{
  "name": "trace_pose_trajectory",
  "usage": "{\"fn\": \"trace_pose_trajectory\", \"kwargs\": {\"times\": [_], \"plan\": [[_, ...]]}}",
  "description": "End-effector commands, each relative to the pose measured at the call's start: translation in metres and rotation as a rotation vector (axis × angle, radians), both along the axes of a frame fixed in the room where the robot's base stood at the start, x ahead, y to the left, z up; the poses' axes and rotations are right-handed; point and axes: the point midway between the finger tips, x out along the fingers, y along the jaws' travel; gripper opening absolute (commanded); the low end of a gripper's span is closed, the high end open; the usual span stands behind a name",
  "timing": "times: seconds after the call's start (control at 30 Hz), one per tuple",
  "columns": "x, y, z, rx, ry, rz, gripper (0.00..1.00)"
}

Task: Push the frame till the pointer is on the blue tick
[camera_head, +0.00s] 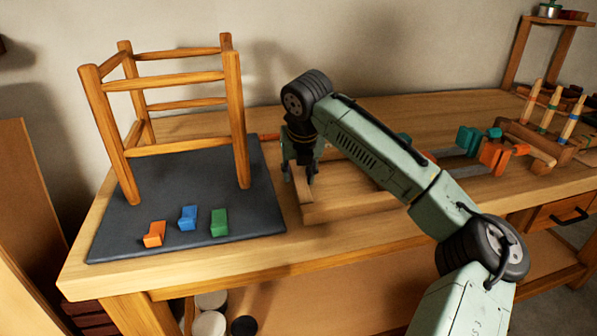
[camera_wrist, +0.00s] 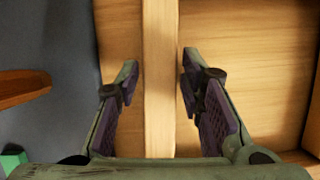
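A wooden stool frame (camera_head: 237,115) of round legs and rails stands upright on a dark grey mat (camera_head: 262,195) at the left. Orange (camera_head: 154,234), blue (camera_head: 187,217) and green (camera_head: 219,222) blocks lie on the mat before it. I cannot make out a pointer or ticks. My gripper (camera_head: 300,178) points down right of the stool, apart from it. It is open; in the wrist view its fingers (camera_wrist: 160,85) lie either side of a pale wooden bar (camera_wrist: 160,45), with narrow gaps. Their height relative to the bar is unclear.
The bar edges a low wooden tray (camera_head: 325,211) on the workbench. Orange and teal clamp-like tools (camera_head: 494,154) and a rack with banded pegs (camera_head: 545,125) stand at the right. The bench front (camera_head: 240,265) is clear.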

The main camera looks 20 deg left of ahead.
Motion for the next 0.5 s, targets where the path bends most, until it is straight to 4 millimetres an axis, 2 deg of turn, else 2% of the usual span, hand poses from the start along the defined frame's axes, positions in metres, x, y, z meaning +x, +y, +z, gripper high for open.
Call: {"fn": "trace_pose_trajectory", "kwargs": {"times": [0.5], "plan": [[-0.0001,0.0001,0.0003,0.0,0.0,0.0,0.0]]}}
